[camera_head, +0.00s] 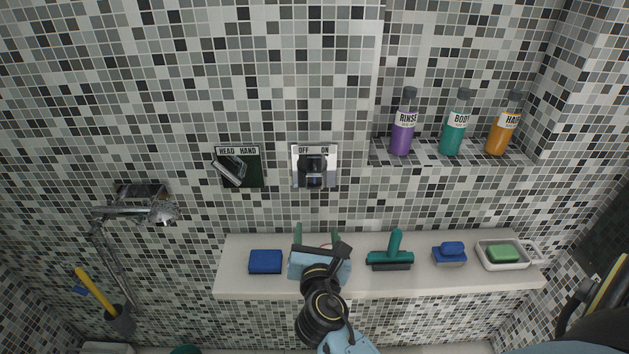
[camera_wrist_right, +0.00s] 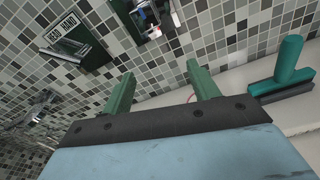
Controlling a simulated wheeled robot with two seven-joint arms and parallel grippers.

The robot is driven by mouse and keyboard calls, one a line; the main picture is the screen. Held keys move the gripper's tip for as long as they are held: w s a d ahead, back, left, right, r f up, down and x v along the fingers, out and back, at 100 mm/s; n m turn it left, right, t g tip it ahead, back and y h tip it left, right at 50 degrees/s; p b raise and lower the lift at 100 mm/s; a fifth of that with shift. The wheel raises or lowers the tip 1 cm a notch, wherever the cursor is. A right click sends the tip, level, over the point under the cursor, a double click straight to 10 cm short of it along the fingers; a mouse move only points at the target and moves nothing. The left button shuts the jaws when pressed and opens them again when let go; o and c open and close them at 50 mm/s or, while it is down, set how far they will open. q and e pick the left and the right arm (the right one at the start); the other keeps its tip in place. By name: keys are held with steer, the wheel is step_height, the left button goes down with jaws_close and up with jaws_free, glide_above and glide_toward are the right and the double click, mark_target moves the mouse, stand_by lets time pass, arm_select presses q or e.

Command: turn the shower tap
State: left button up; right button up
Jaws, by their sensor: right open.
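The shower tap (camera_head: 314,166) is a chrome wall plate marked OFF and ON, with a dark and chrome handle at its middle; I cannot tell which way the handle is set. Its lower part shows at the top of the right wrist view (camera_wrist_right: 150,22). My right gripper (camera_head: 316,234) is below the tap, in front of the ledge. Its two green fingers are apart with no object held between them, and they also show in the right wrist view (camera_wrist_right: 160,72). The gripper is clear of the tap. My left gripper is not in view.
A HEAD/HAND diverter (camera_head: 238,168) is left of the tap. A shower handset (camera_head: 140,208) hangs further left. The ledge (camera_head: 232,284) holds a blue sponge (camera_head: 265,262), a teal squeegee (camera_head: 390,254), a blue brush (camera_head: 450,253) and a soap dish (camera_head: 527,264). Bottles (camera_head: 403,125) stand upper right.

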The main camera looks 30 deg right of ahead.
mark_target(314, 184)
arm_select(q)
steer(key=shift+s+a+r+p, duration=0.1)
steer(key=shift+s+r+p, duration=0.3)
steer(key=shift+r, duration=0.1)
arm_select(e)
steer(key=w+d+r+n, duration=0.1)
steer(key=w+d, duration=0.1)
steer(key=w, duration=0.2)
steer(key=w+d+r, duration=0.1)
steer(key=w+d, duration=0.1)
steer(key=w, duration=0.2)
steer(key=w+d+r+n+t, duration=0.1)
steer(key=w+d+r, duration=0.1)
steer(key=w+d, duration=0.1)
steer(key=shift+w+n+h, duration=0.3)
steer(key=shift+w, duration=0.25)
steer(key=shift+c, duration=0.4)
steer(key=c, duration=0.9)
